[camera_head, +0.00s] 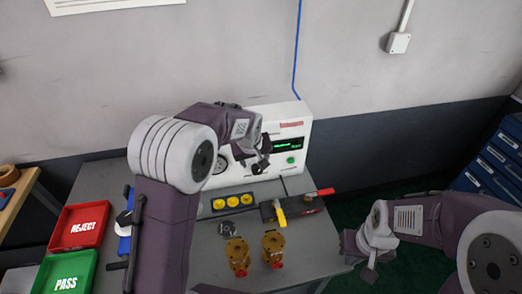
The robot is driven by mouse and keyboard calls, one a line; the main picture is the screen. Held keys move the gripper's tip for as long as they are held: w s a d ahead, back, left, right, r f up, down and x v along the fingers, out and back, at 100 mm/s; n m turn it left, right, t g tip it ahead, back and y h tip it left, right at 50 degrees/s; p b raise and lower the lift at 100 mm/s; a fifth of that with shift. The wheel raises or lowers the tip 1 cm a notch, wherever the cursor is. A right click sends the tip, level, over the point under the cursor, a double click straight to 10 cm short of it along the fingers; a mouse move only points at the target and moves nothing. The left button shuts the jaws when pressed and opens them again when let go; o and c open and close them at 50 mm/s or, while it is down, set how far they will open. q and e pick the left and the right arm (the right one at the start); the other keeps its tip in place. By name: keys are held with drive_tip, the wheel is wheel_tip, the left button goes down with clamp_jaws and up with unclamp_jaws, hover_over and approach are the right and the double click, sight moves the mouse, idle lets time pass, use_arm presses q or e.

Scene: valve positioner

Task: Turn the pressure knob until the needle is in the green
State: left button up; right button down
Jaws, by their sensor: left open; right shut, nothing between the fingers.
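The white valve positioner unit (300,124) stands at the back of the bench against the wall. Its front has a round gauge (221,164) at the left, partly covered by my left arm, a dark display with green text (287,144), and a green button (291,160). The needle and any green band are too small to read. My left gripper (262,167) is open in front of the unit's face, between gauge and display. I cannot make out the pressure knob; the gripper may hide it. My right gripper (370,273) is shut and empty, off the bench's right edge.
Two brass valves (272,247) stand at the bench front. Behind them are a yellow-dotted strip (232,202) and a fixture with yellow and red handles (281,216). A red REJECT tray (79,225) and green PASS tray (67,272) lie left. Blue drawers (495,165) stand far right.

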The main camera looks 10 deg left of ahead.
sight(257, 167)
use_arm(q)
drive_tip(key=x, duration=0.7)
drive_tip(key=shift+w+f, duration=0.1)
drive_tip(key=shift+f, duration=0.3)
drive_tip(key=shift+s+f, duration=0.1)
drive_tip(key=shift+s, duration=0.1)
drive_tip(key=shift+w, duration=0.1)
use_arm(e)
drive_tip(key=shift+s+r, duration=0.4)
drive_tip(key=shift+s, duration=0.05)
use_arm(q)
drive_tip(key=shift+w+f, duration=0.1)
clamp_jaws()
use_arm(e)
drive_tip(key=shift+w, duration=0.1)
drive_tip(key=shift+f, duration=0.1)
